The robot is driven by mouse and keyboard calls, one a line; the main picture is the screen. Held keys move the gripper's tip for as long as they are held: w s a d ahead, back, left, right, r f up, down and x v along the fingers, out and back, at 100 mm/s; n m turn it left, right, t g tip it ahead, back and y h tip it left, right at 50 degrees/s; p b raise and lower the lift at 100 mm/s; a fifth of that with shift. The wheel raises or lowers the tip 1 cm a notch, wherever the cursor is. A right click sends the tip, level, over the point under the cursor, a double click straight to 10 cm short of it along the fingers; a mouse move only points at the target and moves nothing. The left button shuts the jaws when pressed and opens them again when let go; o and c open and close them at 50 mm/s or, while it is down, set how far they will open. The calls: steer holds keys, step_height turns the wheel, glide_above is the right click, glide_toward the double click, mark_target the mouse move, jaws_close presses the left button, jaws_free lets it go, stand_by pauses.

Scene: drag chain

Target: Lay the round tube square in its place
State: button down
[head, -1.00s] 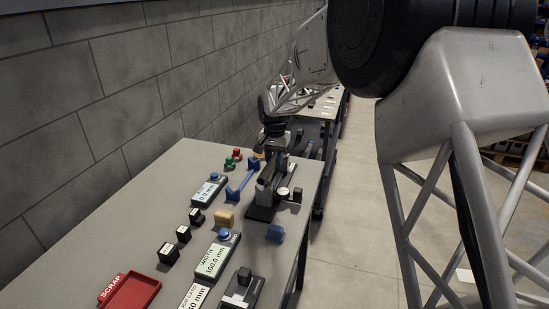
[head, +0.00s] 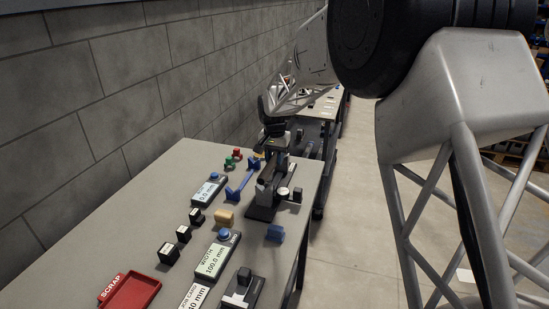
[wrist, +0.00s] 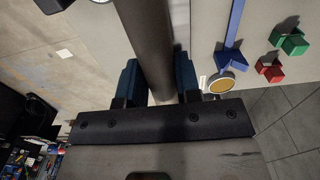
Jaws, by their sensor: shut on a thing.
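My gripper (wrist: 158,82) is shut on a dark grey round tube (wrist: 148,35), with a blue finger on each side of it in the wrist view. In the head view my gripper (head: 274,130) is small and dark, above the far right part of the bench. The tube (head: 280,164) shows there as a dark shape by the black fixture (head: 262,212). I cannot tell whether the tube touches the fixture or how square it lies.
A blue bar with end blocks (head: 240,186) lies left of the fixture, with green (head: 230,162) and red (head: 238,153) blocks behind. The bench's left side is clear.

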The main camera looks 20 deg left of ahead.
steer(key=shift+f, duration=1.5)
stand_by(1.4)
steer(key=c, duration=0.7)
jaws_free()
steer(key=shift+c, duration=0.2)
steer(key=shift+r, duration=3.85)
